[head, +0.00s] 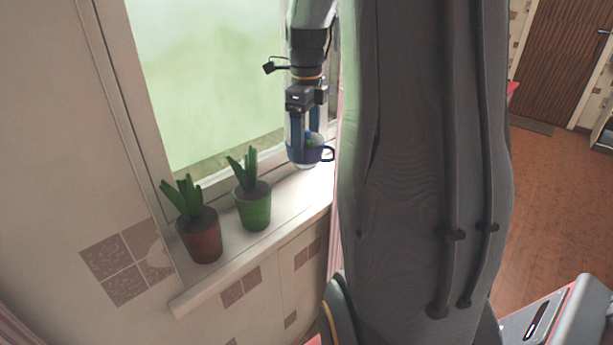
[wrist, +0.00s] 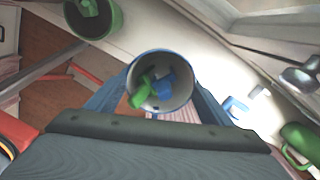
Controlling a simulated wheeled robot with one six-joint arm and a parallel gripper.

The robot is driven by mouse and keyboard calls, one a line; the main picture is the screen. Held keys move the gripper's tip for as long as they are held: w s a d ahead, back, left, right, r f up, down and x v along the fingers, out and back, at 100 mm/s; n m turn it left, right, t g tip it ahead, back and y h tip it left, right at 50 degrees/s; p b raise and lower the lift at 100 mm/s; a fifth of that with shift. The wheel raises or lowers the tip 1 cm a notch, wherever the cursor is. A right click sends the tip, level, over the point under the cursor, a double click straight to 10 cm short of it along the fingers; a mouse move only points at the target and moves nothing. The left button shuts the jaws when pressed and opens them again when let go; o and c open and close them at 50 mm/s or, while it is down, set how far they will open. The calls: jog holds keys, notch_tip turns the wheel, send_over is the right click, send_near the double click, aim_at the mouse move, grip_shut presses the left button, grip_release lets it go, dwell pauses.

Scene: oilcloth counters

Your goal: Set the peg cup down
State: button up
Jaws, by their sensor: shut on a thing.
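The peg cup is a blue cup (head: 311,155) with a dark handle on its right in the head view. My gripper (head: 308,143) points down and is shut on it, with a blue finger on either side. In the wrist view I look into the cup (wrist: 186,96), which has a blue rim and a pale inside. A green peg (wrist: 139,97) and a blue peg (wrist: 163,87) lie inside. The cup is at the windowsill (head: 285,200), near the window. I cannot tell whether its base touches the sill.
A green plant pot (head: 253,208) and a brown plant pot (head: 199,238) stand on the sill, left of the cup. Bare sill lies between the green pot and the cup. A green object (wrist: 300,140) shows at the right of the wrist view. My arm hides the sill further right.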

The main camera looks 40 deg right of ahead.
notch_tip(320, 180, down, 11)
jog(key=shift+r+p, duration=0.1)
jog(key=shift+p, duration=1.1)
jog(key=o, duration=1.2)
jog(key=shift+c, duration=0.2)
notch_tip(320, 180, up, 12)
jog(key=b, duration=0.2)
jog(key=shift+b, duration=0.4)
jog(key=shift+a, duration=0.1)
